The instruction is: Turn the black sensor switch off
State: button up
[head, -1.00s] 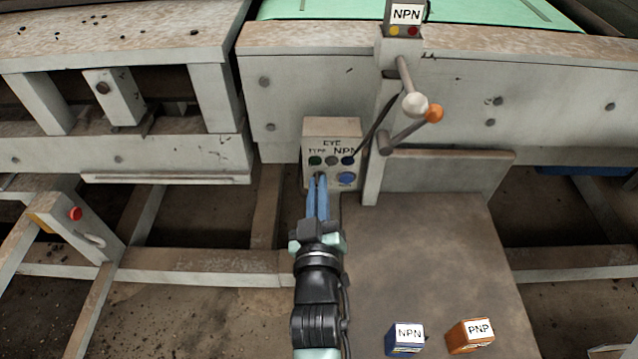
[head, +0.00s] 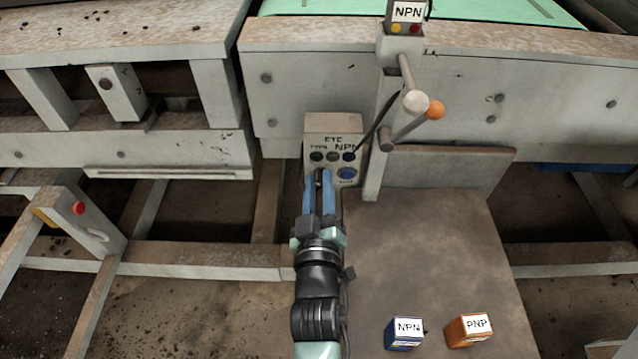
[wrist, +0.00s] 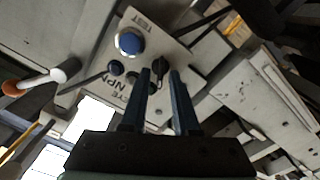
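The control box (head: 334,128) labelled EYE and NPN is on the machine front at the middle of the head view. The black switch (wrist: 159,64) is a small dark knob on its face, beside the blue TEST button (wrist: 130,42). In the head view the switch is mostly hidden by my fingertips. My gripper (head: 318,177) is in front of the lower left of the box. Its two blue fingers are apart, with a clear gap. In the wrist view the knob shows between and just beyond the fingertips (wrist: 160,74); I cannot tell whether they touch it.
The blue button (head: 347,174) is close to the right finger. Levers with a white knob (head: 415,102) and an orange knob (head: 435,109) stick out at the upper right. A blue NPN box (head: 404,333) and an orange PNP box (head: 469,329) stand at lower right.

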jog(key=shift+o, duration=0.3)
jog(key=s, duration=1.3)
dwell(0.3)
jog(key=w+d+r+m+t+h, duration=0.15)
jog(key=w+r, duration=0.25)
jog(key=r, duration=0.9)
jog(key=w+r+m+t, duration=0.2)
jog(key=w+r+t, duration=0.1)
jog(key=r, duration=1)
jog(key=s+r+m+t+p, duration=0.1)
jog(key=s+r+p, duration=0.3)
jog(key=r, duration=1.7)
jog(key=s+a+r+m+t+y+p, duration=0.1)
jog(key=s+r+t+p, duration=0.3)
jog(key=r+p, duration=0.9)
notch_tip(320, 180, up, 8)
jog(key=shift+s+r+m+p, duration=0.15)
jog(key=shift+s+m+p, duration=0.05)
jog(key=shift+m+p, duration=0.15)
